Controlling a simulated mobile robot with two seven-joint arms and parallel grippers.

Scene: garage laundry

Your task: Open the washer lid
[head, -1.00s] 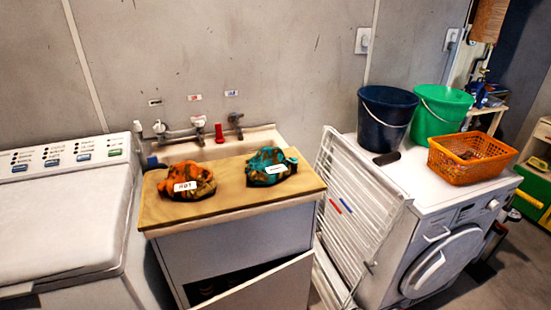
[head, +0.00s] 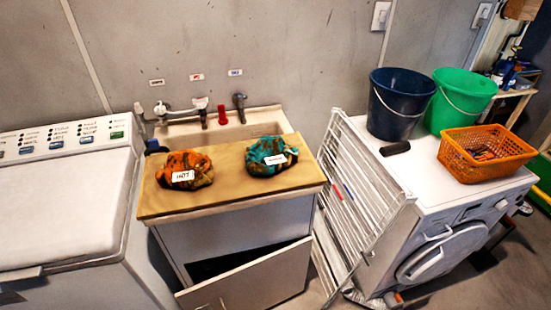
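The top-loading washer (head: 95,285) stands at the left edge of the head view, partly cut off. Its white lid (head: 65,205) is shut and lies flat below the control panel (head: 70,142). A small handle or latch piece (head: 20,273) shows at the lid's front edge. Neither of my grippers is in view.
Right of the washer is a sink cabinet with a wooden board (head: 225,200) bearing an orange bundle (head: 184,170) and a teal bundle (head: 270,156). Its door (head: 250,280) hangs open. A white drying rack (head: 355,205) leans against a front-loading machine (head: 440,240) holding buckets and an orange basket (head: 485,153).

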